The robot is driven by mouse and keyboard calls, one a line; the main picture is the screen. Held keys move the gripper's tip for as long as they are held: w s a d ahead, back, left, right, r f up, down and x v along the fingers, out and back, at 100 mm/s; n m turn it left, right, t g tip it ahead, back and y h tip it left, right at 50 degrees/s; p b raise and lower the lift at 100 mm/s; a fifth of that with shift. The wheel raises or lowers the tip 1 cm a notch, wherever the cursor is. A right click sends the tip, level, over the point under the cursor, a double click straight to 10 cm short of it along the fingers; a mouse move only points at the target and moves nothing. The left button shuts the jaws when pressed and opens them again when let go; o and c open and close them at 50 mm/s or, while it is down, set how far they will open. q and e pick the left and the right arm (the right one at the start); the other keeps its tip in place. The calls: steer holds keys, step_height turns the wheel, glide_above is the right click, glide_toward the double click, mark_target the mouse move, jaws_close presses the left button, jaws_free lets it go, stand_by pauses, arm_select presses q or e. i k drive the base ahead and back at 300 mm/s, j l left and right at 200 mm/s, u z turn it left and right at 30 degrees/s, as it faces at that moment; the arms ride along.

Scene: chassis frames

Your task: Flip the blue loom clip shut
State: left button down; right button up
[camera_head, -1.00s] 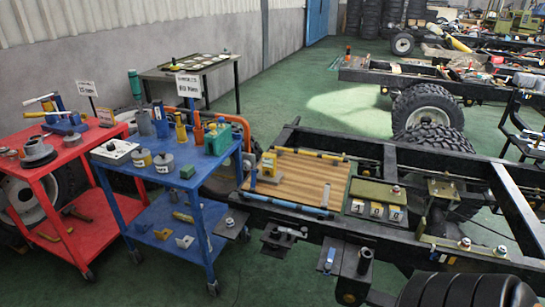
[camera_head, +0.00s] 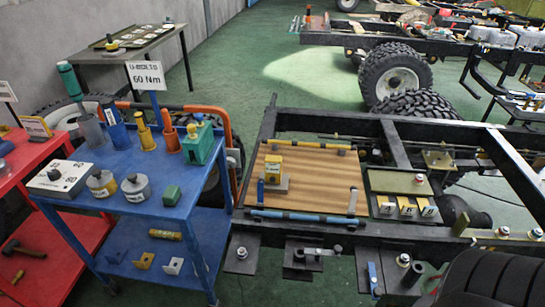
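A wooden board (camera_head: 318,172) lies on the black chassis frame. A blue loom or rod (camera_head: 306,217) runs along its near edge. A third upright blue piece (camera_head: 372,273) sits on a bracket below the near rail. I cannot tell for sure which is the blue loom clip; the upright pieces look raised. A yellow block (camera_head: 273,168) stands on the board. Neither gripper is in view.
A blue cart (camera_head: 150,207) with tools and tins stands left of the frame, a red cart (camera_head: 60,260) further left. A green plate with yellow-white blocks (camera_head: 400,182) is right of the board. A tyre (camera_head: 490,280) fills the lower right. Green floor is open behind.

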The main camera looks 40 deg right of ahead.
mark_target(261, 182)
steer(key=i+u, duration=0.25)
steer(key=i+l+u, duration=0.25)
steer(key=u, duration=1.2)
steer(key=l+u, duration=0.2)
steer(key=u, duration=1)
steer(key=l+u, duration=0.1)
steer(key=u, duration=2.25)
steer(key=k+u, duration=0.1)
steer(key=u, duration=2.3)
steer(key=j+u, duration=0.2)
steer(key=u, duration=1)
steer(key=j+u, duration=0.1)
steer(key=u, duration=1.1)
